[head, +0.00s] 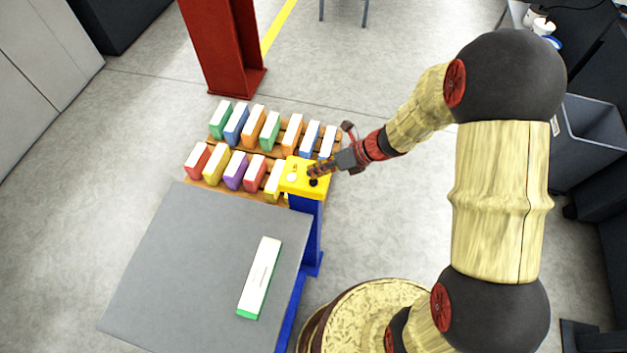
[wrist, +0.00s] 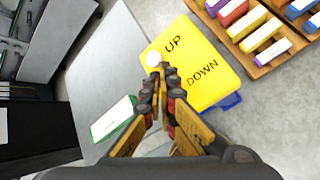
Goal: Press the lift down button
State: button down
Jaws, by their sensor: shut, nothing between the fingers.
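A yellow control box (head: 317,190) stands on a blue post beside the grey table. In the wrist view the box (wrist: 212,50) carries the words UP and DOWN. A white button (wrist: 153,59) lies in line with UP; it also shows in the head view (head: 292,177). A black button (head: 313,182) shows near it in the head view. In the wrist view the spot in line with DOWN is hidden behind my fingers. My gripper (wrist: 162,70) is shut and empty, its tips over the box near the buttons. I cannot tell whether they touch it.
The grey table (head: 190,250) holds a green and white carton stack (head: 260,278). Behind the box, a wooden pallet (head: 232,189) holds several coloured carton stacks. A red column (head: 222,45) stands further back. Open floor lies to the left.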

jog(key=shift+f, duration=0.1)
jog(key=shift+f, duration=0.3)
